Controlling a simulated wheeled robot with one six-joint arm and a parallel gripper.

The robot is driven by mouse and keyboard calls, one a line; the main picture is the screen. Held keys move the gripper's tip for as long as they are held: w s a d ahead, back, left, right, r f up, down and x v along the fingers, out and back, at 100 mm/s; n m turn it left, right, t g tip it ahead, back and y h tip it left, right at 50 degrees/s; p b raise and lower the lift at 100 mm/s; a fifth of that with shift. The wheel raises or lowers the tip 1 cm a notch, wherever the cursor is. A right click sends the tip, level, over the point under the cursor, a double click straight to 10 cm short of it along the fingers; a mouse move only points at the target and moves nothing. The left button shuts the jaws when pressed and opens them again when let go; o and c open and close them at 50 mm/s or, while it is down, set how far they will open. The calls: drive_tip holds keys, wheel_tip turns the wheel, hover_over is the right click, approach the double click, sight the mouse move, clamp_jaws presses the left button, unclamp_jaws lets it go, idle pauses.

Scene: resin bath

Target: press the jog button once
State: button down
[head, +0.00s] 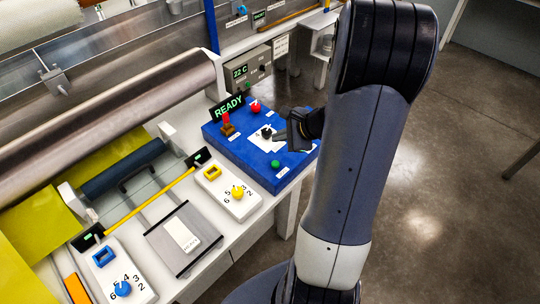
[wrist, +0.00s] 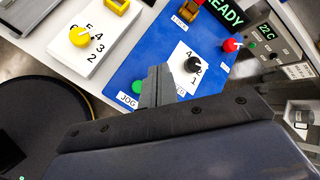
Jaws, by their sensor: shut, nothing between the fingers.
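The jog button is a green round button (head: 275,163) near the front corner of the blue control panel (head: 238,143). In the wrist view the green button (wrist: 137,87) sits just above the JOG label (wrist: 127,98), left of my fingers. My gripper (head: 279,136) is shut and empty. In the head view it is over the panel's right part, beyond the green button and near the black knob (head: 266,132). In the wrist view my fingertips (wrist: 158,68) point between the green button and the black knob (wrist: 193,65). I see no contact with the button; the fingers' height is unclear.
The panel also carries a red knob (head: 255,106), a red-topped switch (head: 226,122) and a READY display (head: 229,108). A white block with a yellow knob (head: 238,192) stands left of it. A grey 22 C box (head: 240,71) is behind. Open floor lies right.

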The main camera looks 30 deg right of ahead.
drive_tip(key=shift+f, duration=0.15)
drive_tip(key=b, duration=0.6)
hover_over(279, 164)
wheel_tip(279, 164, down, 7)
drive_tip(key=shift+f+b, duration=0.6)
drive_tip(key=shift+f, duration=0.2)
idle(1.4)
drive_tip(key=shift+f+b, duration=0.4)
drive_tip(key=shift+b, duration=0.15)
